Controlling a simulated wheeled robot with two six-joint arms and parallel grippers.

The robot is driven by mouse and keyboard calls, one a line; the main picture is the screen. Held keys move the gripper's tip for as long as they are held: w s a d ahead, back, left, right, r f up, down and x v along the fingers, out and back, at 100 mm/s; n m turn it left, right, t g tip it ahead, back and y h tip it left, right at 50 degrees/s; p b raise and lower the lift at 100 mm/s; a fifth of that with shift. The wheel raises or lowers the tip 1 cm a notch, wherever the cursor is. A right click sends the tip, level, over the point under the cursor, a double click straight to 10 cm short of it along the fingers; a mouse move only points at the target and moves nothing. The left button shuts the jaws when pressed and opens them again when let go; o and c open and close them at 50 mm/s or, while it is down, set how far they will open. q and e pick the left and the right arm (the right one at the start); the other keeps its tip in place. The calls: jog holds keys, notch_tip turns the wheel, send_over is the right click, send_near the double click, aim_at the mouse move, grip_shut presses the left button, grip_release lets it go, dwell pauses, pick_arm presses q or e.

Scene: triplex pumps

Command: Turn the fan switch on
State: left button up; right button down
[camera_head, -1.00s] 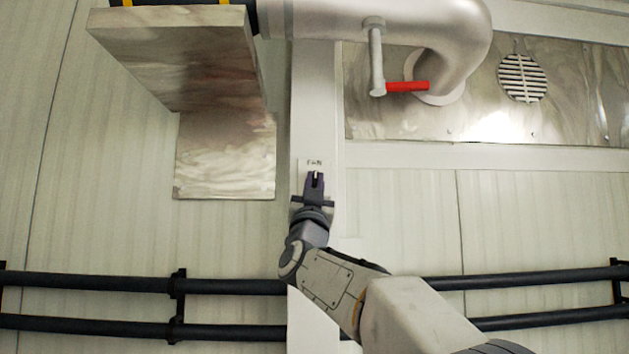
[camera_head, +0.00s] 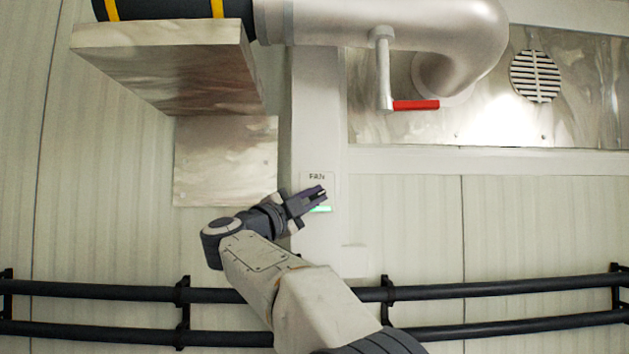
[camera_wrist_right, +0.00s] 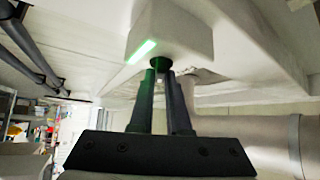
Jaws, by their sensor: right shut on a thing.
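The fan switch (camera_head: 317,177) is a small pale plate marked "FAN" on the white vertical post. A lit green strip (camera_head: 320,209) shows at its lower edge. In the right wrist view the switch is a white box (camera_wrist_right: 175,32) with the green strip lit and a small dark knob (camera_wrist_right: 161,63). My right gripper (camera_head: 319,192) is at the switch, reaching in from the lower left, and covers its middle. In the wrist view its fingers (camera_wrist_right: 161,76) are shut on the knob. My left gripper is not in view.
Dark horizontal rails (camera_head: 540,287) run along the wall below. A metal block (camera_head: 165,65) juts out at upper left. A large pipe (camera_head: 390,20) and a red-handled valve lever (camera_head: 415,105) are above right.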

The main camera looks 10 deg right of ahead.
jog(key=m+g+p, duration=0.1)
jog(key=m+y+p, duration=0.1)
jog(key=shift+r+m+g, duration=0.3)
jog(key=shift+r+g, duration=0.05)
jog(key=shift+g, duration=0.05)
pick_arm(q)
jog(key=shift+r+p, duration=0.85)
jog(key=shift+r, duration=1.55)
pick_arm(e)
jog(key=shift+f+m+g+y, duration=0.2)
jog(key=shift+m+g+y, duration=0.6)
jog(key=shift+m, duration=0.3)
jog(key=c, duration=0.9)
grip_release()
jog(key=shift+a, duration=0.1)
jog(key=shift+s+a, duration=0.25)
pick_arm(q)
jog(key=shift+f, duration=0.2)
pick_arm(e)
jog(key=v, duration=0.9)
jog(key=shift+s+a, duration=0.2)
jog(key=shift+a, duration=0.05)
